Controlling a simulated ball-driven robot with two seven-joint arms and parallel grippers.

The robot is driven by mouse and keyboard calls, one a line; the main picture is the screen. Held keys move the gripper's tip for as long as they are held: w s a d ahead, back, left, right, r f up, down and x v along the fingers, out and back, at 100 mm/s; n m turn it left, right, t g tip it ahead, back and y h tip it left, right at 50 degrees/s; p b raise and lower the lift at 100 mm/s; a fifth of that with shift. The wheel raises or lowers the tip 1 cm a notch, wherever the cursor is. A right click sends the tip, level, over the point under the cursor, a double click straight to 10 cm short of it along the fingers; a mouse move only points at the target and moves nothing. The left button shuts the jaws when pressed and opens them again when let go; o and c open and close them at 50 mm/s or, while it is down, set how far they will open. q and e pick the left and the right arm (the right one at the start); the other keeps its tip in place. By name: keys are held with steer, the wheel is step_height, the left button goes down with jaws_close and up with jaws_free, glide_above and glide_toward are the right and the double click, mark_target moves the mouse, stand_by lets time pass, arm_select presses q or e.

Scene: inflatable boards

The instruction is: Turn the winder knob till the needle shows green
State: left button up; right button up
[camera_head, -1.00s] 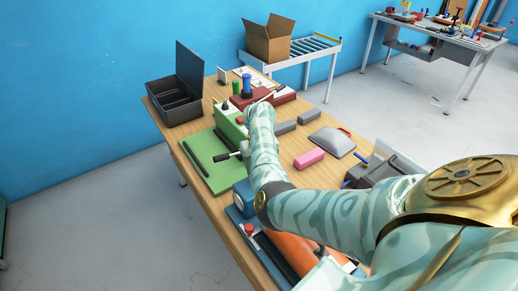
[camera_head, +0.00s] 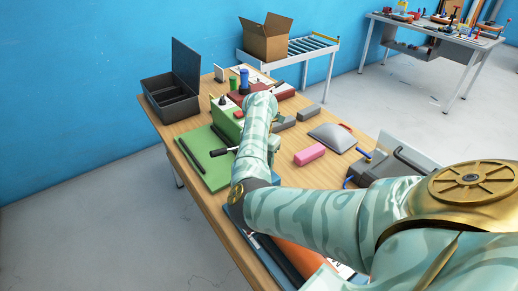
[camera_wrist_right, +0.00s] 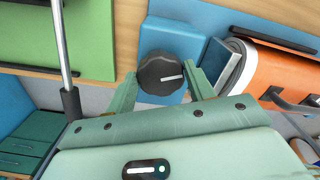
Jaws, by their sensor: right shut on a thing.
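The winder knob (camera_wrist_right: 162,74) is dark, round and ridged, with a white line pointing right in the right wrist view. It sits on a blue block (camera_wrist_right: 180,32). My right gripper (camera_wrist_right: 164,84) is shut on the knob, one green finger on each side. In the head view my right arm hides the gripper and the knob. An orange rounded body (camera_wrist_right: 285,75) lies right of the knob; it also shows in the head view (camera_head: 292,256), partly under my arm. I cannot make out a needle or a green zone. My left gripper is not in view.
A green board (camera_head: 207,168) with a black bar and a lever lies left of my forearm. A pink block (camera_head: 309,154), grey blocks and a grey wedge (camera_head: 332,137) lie to the right. An open dark box (camera_head: 172,100) stands at the far left corner.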

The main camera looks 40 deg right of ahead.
steer(key=shift+m+b, duration=0.3)
steer(key=shift+m, duration=0.3)
steer(key=o, duration=1)
steer(key=shift+r, duration=0.15)
step_height(320, 180, up, 16)
steer(key=p, duration=0.4)
